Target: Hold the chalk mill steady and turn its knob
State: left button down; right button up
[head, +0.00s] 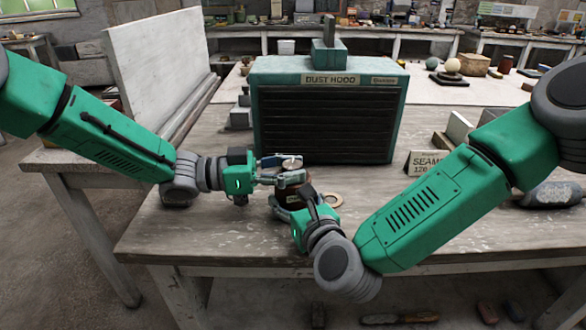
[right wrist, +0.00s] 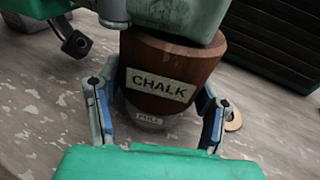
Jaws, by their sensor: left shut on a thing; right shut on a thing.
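The chalk mill (head: 292,193) stands on the worn bench, partly hidden by my grippers. Its reddish-brown body (right wrist: 165,70) shows a CHALK label in the right wrist view, with a paler band below. My left gripper (head: 284,171) comes in from the left at the mill's top and is shut on the pale knob (head: 291,162), which shows between its fingers. My right gripper (right wrist: 158,108) is shut on the mill's lower body, one finger on each side. The knob is out of sight in the right wrist view, where a grey-green part covers the mill's top.
A green dust hood (head: 325,110) stands just behind the mill. A flat tan ring (head: 332,199) lies close to the mill's right. A SEAM sign (head: 427,163) stands right of the hood, and a pale upright board (head: 160,75) is at left. The bench's front is mostly bare.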

pick_arm(q)
jog(key=shift+w+a+r, duration=0.1)
jog(key=shift+w+a, duration=0.05)
jog(key=shift+w, duration=0.1)
pick_arm(e)
jog(key=shift+s+d+f, duration=0.1)
jog(key=shift+f, duration=0.05)
pick_arm(q)
jog(key=c, duration=1)
grip_release()
jog(key=shift+c, duration=0.2)
jog(key=shift+s, duration=0.1)
jog(key=a, duration=0.7)
jog(key=shift+s+a, duration=0.2)
jog(key=shift+s, duration=0.2)
